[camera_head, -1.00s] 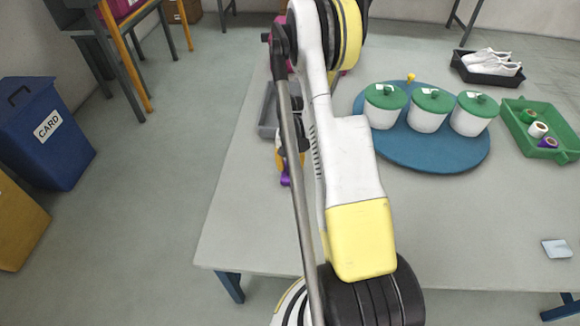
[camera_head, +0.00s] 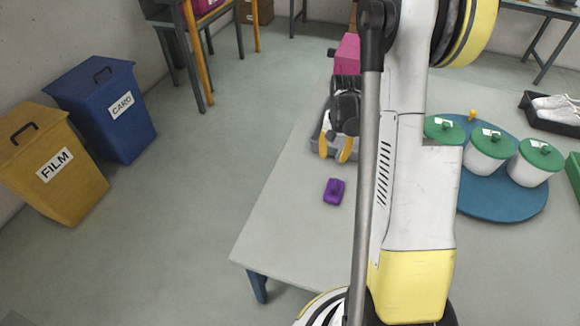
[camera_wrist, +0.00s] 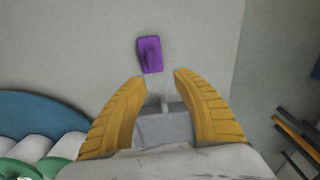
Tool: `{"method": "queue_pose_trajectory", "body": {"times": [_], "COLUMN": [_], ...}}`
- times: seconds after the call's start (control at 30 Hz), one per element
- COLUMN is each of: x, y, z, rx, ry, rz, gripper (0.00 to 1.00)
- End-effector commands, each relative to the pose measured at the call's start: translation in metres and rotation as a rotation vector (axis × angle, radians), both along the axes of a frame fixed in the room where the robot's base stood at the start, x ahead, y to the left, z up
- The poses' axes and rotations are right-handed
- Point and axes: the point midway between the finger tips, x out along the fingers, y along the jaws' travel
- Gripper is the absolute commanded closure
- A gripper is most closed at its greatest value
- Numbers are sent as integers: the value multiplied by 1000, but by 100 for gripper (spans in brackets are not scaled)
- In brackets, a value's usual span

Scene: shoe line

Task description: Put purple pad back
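The purple pad (camera_head: 335,192) lies on the bare grey table top near its left edge. It has a raised grip on top and also shows in the wrist view (camera_wrist: 150,55), just beyond the fingertips. My gripper (camera_head: 338,150) is over the table, farther back than the pad. In the wrist view my gripper (camera_wrist: 160,77) has its two yellow fingers spread apart with nothing between their tips. The pad is clear of both fingers.
A blue round board (camera_head: 490,200) bears white tubs with green lids (camera_head: 490,148). Blue and yellow bins stand on the floor at left.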

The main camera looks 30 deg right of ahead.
Motion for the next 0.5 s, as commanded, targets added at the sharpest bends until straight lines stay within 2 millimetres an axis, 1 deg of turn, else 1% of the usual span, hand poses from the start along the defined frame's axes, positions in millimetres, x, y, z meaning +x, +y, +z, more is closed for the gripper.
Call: {"method": "queue_pose_trajectory", "body": {"times": [0.03, 0.13, 0.2, 0.27, 0.3, 0.37, 0.4, 0.47, 0.5], "x": [2, 3, -1, -7, -13, -24, -32, -46, -56], "y": [18, 56, 84, 107, 123, 146, 160, 181, 195], "z": [25, 74, 105, 129, 143, 163, 174, 188, 196], "rx": [-14, -49, -72, -93, -106, -124, -137, -154, -165], "ry": [-24, -83, -129, -169, -195, -235, -263, -304, -332], "rz": [43, 141, 212, 273, 313, 373, 411, 470, 509], "gripper": [65, 65, 65, 65, 65, 65, 65, 65, 65]}}
